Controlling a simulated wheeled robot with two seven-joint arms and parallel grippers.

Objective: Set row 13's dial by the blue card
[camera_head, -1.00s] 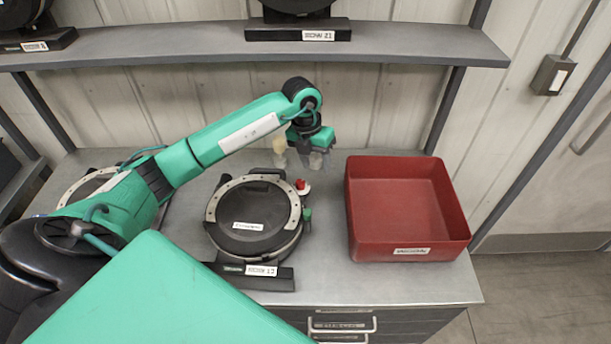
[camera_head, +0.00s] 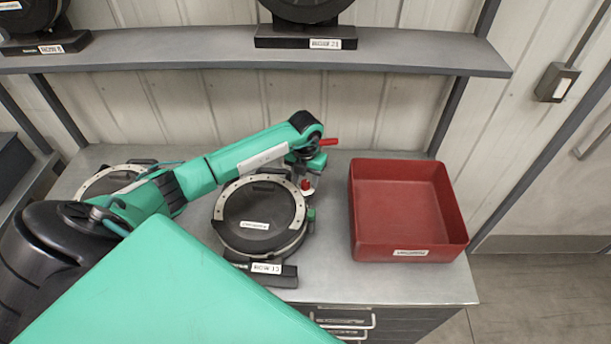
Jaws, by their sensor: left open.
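The round black seed meter (camera_head: 258,214) with a pale ring stands on the bench; the label on its base (camera_head: 266,268) appears to read row 13. A small red knob (camera_head: 306,184) and a green knob (camera_head: 311,214) sit on its right side; I cannot read any dial setting. My left gripper (camera_head: 304,170) is open at the meter's upper right, close to the red knob. Its fingers are small and partly hidden, and contact cannot be told. A red lever-like piece (camera_head: 328,142) shows beside my wrist. I see no blue card. My right gripper is not in view.
A red empty bin (camera_head: 408,250) stands right of the meter, with bare bench between. Another meter (camera_head: 108,180) is partly behind my left arm. A shelf (camera_head: 400,52) with more meters crosses above; drawers (camera_head: 345,322) are below the bench.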

